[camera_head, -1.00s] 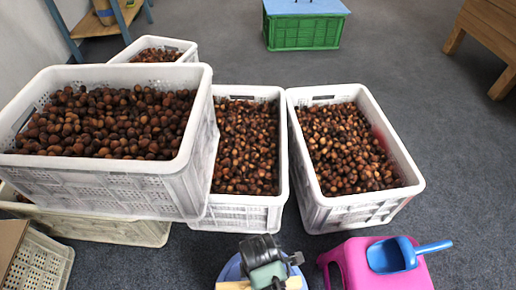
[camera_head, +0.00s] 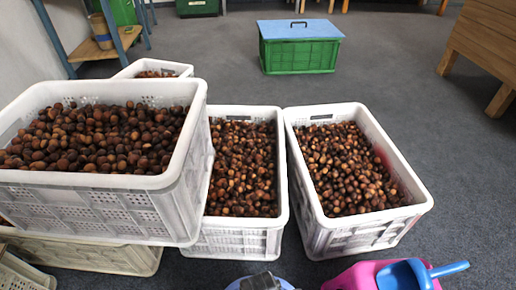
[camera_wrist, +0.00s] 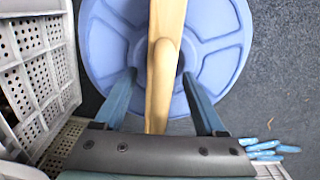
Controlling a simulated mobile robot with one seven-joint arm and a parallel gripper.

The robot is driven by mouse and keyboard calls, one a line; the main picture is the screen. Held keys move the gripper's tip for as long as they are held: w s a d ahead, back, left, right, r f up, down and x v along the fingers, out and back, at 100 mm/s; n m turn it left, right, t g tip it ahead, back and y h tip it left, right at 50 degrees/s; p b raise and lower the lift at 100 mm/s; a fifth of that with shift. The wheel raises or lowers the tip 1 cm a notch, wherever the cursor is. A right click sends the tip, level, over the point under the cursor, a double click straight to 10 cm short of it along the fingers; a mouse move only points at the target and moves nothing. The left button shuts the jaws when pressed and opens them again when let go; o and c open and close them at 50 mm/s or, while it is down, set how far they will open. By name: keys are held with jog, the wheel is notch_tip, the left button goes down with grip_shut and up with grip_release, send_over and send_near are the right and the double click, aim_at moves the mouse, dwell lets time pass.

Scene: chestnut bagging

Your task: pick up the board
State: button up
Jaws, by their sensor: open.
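The wooden piece shows between the two fingers, with gaps on both sides. Its near end is hidden by my gripper.
White crates of chestnuts stand at left (camera_head: 92,180), middle (camera_head: 235,240) and right (camera_head: 365,240). A pink stool (camera_head: 345,280) with a blue scoop (camera_head: 405,274) is at the bottom right. Blue pieces (camera_wrist: 272,150) lie beside the stool. Floor before the green crate is clear.

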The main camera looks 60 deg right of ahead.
jog(key=shift+c, duration=0.3)
grip_shut()
jog(key=shift+r, duration=0.1)
